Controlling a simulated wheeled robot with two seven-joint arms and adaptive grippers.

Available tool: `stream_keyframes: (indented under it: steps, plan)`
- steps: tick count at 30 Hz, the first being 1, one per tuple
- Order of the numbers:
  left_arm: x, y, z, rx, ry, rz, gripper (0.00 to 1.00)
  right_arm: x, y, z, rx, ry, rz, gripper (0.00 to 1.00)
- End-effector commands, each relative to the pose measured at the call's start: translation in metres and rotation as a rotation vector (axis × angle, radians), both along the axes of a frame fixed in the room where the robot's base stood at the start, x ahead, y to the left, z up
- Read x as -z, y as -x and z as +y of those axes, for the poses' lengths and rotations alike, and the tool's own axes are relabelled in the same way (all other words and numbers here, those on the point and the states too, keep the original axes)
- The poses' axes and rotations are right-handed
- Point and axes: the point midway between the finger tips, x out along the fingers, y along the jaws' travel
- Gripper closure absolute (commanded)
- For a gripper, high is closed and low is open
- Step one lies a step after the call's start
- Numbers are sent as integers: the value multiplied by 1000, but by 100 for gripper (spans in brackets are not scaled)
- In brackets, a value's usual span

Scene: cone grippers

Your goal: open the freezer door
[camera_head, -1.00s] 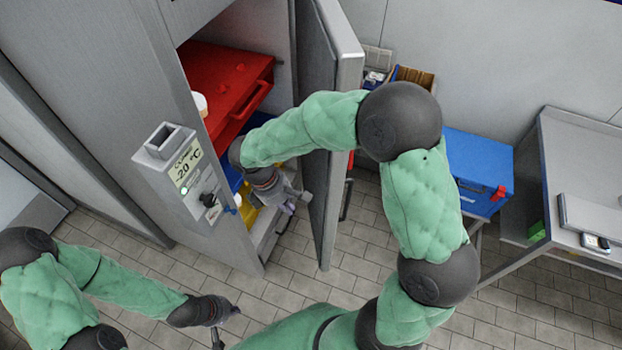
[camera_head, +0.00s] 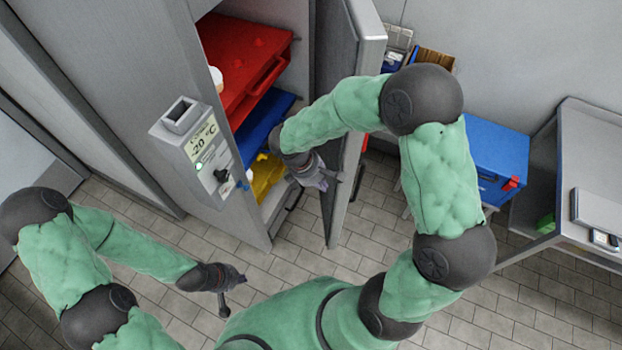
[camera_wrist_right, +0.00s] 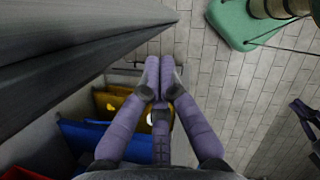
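The grey freezer door (camera_head: 352,125) stands ajar to the right of the freezer body (camera_head: 120,90), with a gap between them. It fills the upper left of the right wrist view as a dark panel (camera_wrist_right: 70,50). My right gripper (camera_head: 328,180) is in this gap, near the inner face of the door. I cannot tell whether it touches the door. Its purple fingers (camera_wrist_right: 160,72) have their tips together with nothing seen between them. My left gripper (camera_head: 232,294) is low in front of the freezer, its fingers apart and empty.
A control box (camera_head: 190,140) reading -20 °C sits on the freezer front. Inside are red (camera_head: 240,60), blue (camera_head: 262,125) and yellow (camera_head: 265,178) containers. A blue box (camera_head: 495,150) and a grey table (camera_head: 590,130) stand at the right. Tiled floor (camera_head: 300,260) is free in front.

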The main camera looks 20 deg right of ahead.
Motion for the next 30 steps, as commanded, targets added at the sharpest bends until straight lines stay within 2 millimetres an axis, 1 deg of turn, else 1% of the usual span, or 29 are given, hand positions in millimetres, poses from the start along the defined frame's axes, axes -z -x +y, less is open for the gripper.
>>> stream_keyframes:
  steps: [1, 6, 19, 23, 26, 30]
  plan:
    - [-2, 0, 0, 0, 0, 0, 100, -1, 3, -7, 3, 0, 1, 100]
    - [-3, 0, 0, 0, 0, 0, 100, -1, 7, -18, 0, -1, 1, 100]
    - [-3, 0, 0, 0, 0, 0, 100, -1, 8, -21, -1, -1, 1, 100]
    - [-3, 0, 0, 0, 0, 0, 100, -1, 10, -25, -7, -1, 2, 100]
    - [-2, 0, 0, 0, 0, 0, 100, -1, 13, -34, -20, 0, 1, 100]
    - [-2, 0, 0, 0, 0, 0, 100, -1, 21, -55, -53, 1, 1, 100]
